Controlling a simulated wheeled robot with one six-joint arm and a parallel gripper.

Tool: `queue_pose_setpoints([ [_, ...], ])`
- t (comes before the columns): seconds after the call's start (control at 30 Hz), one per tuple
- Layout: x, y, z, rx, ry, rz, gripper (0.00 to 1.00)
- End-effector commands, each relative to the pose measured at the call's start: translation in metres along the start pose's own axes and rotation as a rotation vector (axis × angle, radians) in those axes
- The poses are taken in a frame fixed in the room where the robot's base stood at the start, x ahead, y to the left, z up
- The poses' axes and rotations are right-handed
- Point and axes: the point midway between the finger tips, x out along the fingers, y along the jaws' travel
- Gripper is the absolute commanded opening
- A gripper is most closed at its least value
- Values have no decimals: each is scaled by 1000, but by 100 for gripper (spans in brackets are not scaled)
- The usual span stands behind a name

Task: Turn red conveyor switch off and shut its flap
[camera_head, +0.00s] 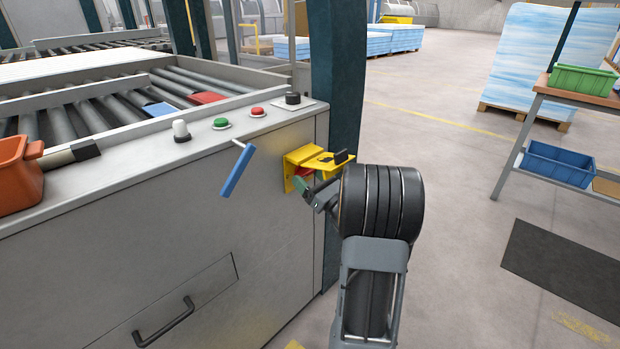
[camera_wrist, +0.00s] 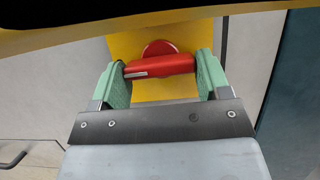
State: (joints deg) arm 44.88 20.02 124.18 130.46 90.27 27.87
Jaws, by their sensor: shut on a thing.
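The red switch (camera_wrist: 160,65) has a bar handle in front of a round red base, on a yellow plate (camera_wrist: 150,88). The handle lies nearly crosswise in the wrist view, with a pale mark at its left end. My gripper (camera_wrist: 163,72) is shut on the handle, one green finger at each end. In the head view, the yellow flap (camera_head: 322,160) stands open, sticking out above the switch, with a black tab at its outer end. My gripper (camera_head: 314,192) reaches in beneath it. Only a bit of red (camera_head: 303,172) shows there.
A blue lever (camera_head: 237,170) sticks out from the machine front, left of the switch. Green (camera_head: 221,122) and red (camera_head: 257,111) buttons and a black knob (camera_head: 292,98) sit on the ledge above. A dark post (camera_head: 337,100) stands close behind.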

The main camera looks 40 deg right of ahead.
Motion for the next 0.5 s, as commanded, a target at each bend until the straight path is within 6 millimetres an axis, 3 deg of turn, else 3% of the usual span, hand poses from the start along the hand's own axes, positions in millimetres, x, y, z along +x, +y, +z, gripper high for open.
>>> queue_pose_setpoints([
  [0.17, -1, 0, -1, -1, 3, -2, 47],
  [0.2, -1, 0, -1, -1, 3, -2, 72],
  [0.43, 0, 0, -1, 0, 2, 0, 94],
  [0.5, 0, 0, 0, 0, 2, 0, 96],
])
